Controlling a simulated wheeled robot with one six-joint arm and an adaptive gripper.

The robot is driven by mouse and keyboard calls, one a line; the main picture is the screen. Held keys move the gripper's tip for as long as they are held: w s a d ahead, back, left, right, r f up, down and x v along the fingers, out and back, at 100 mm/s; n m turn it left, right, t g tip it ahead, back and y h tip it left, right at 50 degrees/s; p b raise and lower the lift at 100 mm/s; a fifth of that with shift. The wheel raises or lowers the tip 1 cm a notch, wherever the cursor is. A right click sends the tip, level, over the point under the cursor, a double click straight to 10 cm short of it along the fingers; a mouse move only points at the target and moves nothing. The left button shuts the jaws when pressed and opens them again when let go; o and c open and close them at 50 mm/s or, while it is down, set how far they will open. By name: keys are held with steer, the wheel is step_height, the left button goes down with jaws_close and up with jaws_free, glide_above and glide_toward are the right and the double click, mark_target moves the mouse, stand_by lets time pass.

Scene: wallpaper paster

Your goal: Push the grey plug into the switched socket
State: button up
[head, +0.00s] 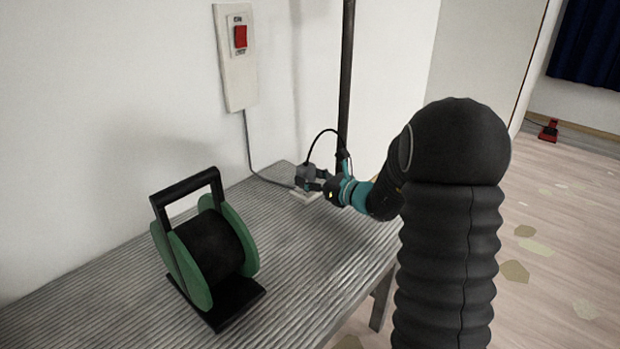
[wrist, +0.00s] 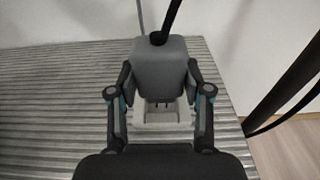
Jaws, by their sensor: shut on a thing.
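My gripper (head: 322,181) is shut on the grey plug (head: 308,172), which has a black cord arching up from its back. In the wrist view the plug (wrist: 160,68) sits between my two fingers, its dark pins showing at its lower end. The pale socket (head: 303,195) lies on the ribbed bench top, just below the plug. In the wrist view the socket (wrist: 160,122) shows under and behind the pins. I cannot tell whether the pins touch it. A wall switch plate (head: 238,70) with a red rocker hangs above, a grey cable running down from it toward the socket.
A green cable reel (head: 195,245) with a black handle stands on the ribbed bench (head: 285,270) at the left. A dark upright pole (head: 346,75) stands behind my gripper. The bench between reel and socket is clear.

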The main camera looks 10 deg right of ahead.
mark_target(310, 167)
steer(key=shift+f, duration=1.15)
stand_by(0.4)
steer(key=o, duration=1.7)
steer(key=shift+c, duration=0.2)
steer(key=shift+r, duration=0.15)
steer(key=shift+r+p, duration=2.15)
steer(key=shift+r, duration=1.25)
